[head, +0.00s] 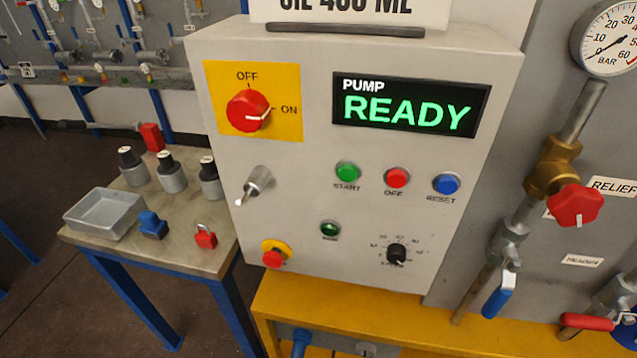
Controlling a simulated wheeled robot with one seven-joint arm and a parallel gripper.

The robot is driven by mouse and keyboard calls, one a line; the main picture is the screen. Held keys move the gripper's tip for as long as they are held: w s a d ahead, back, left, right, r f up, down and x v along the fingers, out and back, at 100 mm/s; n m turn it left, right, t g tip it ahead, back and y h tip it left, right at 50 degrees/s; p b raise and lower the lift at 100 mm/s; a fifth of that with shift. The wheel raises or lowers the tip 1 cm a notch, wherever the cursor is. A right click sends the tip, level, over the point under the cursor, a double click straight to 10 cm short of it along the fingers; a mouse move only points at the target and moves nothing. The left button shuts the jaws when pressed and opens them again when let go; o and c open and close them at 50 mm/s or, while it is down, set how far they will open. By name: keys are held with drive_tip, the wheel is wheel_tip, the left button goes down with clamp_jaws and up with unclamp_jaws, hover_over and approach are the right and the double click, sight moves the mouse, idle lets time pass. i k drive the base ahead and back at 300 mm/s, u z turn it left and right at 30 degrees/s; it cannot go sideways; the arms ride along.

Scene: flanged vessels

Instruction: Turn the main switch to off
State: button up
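The main switch (248,111) is a red rotary knob on a yellow plate (288,78) at the upper left of the grey control box (300,180). Its white pointer mark points right, towards ON. The OFF mark is above the knob. To the right of the switch, the display (410,104) reads PUMP READY in green and white. My gripper is not in view.
Below are a toggle lever (255,185), buttons and a red stop button (273,256). At left, a bench (185,250) holds a tray (104,214), a red padlock (205,236) and several weights. Pipework with a red valve wheel (575,204) stands at right. The switch's front looks clear.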

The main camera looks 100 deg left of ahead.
sight(249, 109)
drive_tip(key=u, duration=2.7)
